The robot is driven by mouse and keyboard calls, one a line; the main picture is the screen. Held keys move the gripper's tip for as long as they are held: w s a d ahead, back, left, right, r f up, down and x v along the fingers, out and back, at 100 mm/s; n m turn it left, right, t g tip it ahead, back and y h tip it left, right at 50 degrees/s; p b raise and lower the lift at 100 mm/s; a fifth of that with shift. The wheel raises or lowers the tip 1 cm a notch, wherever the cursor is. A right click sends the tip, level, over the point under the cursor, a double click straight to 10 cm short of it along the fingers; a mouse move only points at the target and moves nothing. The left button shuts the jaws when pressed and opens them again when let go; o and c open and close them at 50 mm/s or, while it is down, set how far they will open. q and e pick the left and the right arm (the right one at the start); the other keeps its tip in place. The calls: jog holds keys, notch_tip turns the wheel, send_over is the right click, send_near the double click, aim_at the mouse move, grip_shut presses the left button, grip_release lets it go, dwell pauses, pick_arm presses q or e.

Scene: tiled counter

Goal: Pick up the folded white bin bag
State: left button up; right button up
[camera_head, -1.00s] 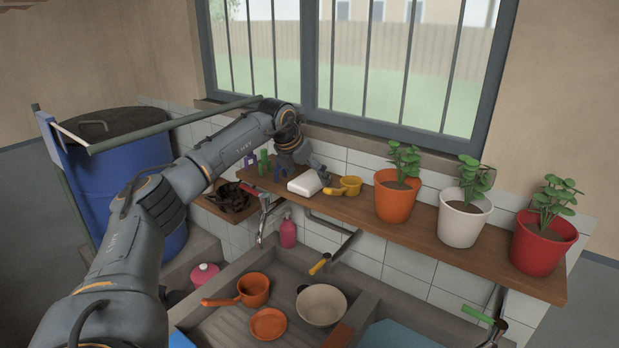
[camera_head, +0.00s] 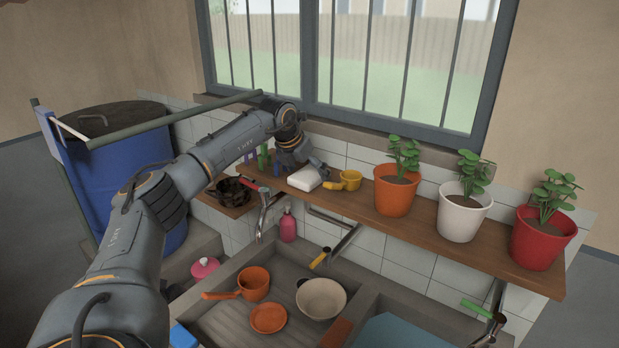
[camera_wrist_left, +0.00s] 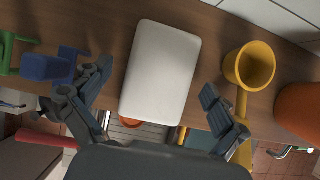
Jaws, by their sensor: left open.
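The folded white bin bag (camera_head: 305,178) lies flat on the wooden shelf below the window. In the left wrist view it shows as a pale rounded rectangle (camera_wrist_left: 161,72), with its near end between my fingers. My left gripper (camera_head: 296,168) is at the bag. In the left wrist view its fingers (camera_wrist_left: 155,92) are spread wide, one on each side of the bag, with a gap to both sides. It is open and holds nothing. My right gripper is not in view.
A yellow ladle or cup (camera_head: 349,180) stands close to the right of the bag. Small blue and green items (camera_wrist_left: 45,66) are close on the left. An orange flowerpot (camera_head: 396,195) stands farther right. Faucets (camera_head: 266,205) and a sink with pans (camera_head: 320,299) lie below.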

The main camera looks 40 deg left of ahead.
pick_arm(q)
jog(key=shift+c, duration=0.4)
jog(key=c, duration=1)
jog(key=shift+o, duration=0.2)
